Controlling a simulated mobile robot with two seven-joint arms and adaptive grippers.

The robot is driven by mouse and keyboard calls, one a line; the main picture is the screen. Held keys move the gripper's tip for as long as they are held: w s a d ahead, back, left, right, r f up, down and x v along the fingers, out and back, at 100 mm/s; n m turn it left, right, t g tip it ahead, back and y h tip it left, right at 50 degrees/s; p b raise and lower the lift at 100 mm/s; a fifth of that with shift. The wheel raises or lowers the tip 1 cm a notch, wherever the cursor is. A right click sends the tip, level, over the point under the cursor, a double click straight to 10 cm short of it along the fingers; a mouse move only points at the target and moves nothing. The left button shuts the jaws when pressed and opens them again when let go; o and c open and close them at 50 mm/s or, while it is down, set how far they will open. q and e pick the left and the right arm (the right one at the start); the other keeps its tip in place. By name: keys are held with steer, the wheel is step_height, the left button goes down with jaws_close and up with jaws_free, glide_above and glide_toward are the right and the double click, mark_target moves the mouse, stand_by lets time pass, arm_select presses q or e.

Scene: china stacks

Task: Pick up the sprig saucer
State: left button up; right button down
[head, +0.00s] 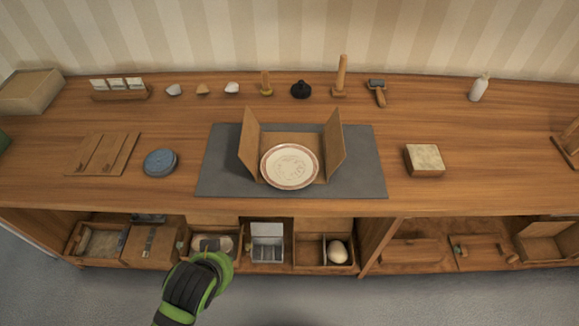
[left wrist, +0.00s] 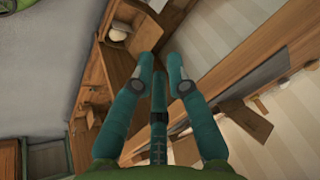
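A round cream dish (head: 290,166) with a brown rim and faint drawn pattern leans in an open cardboard stand (head: 249,140) on the grey mat (head: 360,180). I cannot tell whether it is the sprig saucer. My left gripper's green and black body (head: 197,284) is in front of the lower shelf, below and left of the dish; its fingers are hidden there. In the left wrist view its teal fingers (left wrist: 160,70) are spread apart with nothing between them. My right gripper is not in view.
Trays in the lower shelf hold a pale round thing (head: 212,243), a grey box (head: 267,240) and an egg-like white piece (head: 338,251). A blue round tin (head: 160,162) and a tan block (head: 424,160) flank the mat. Small tools and shards line the back.

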arm_select(q)
steer(key=w+d+r+m+t, duration=0.35)
steer(key=w+d+m, duration=0.25)
steer(key=w, duration=0.2)
steer(key=m+t+h, duration=0.2)
steer(key=m+t, duration=0.2)
steer(key=m, duration=0.4)
glide_toward(286, 182)
steer(key=p+x, duration=0.1)
steer(key=x, duration=0.4)
steer(key=shift+w+f+p, duration=0.15)
steer(key=shift+p, duration=0.15)
steer(key=shift+w+f, duration=0.25)
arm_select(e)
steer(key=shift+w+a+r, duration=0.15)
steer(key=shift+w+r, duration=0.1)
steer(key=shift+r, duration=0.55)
arm_select(q)
jaws_close()
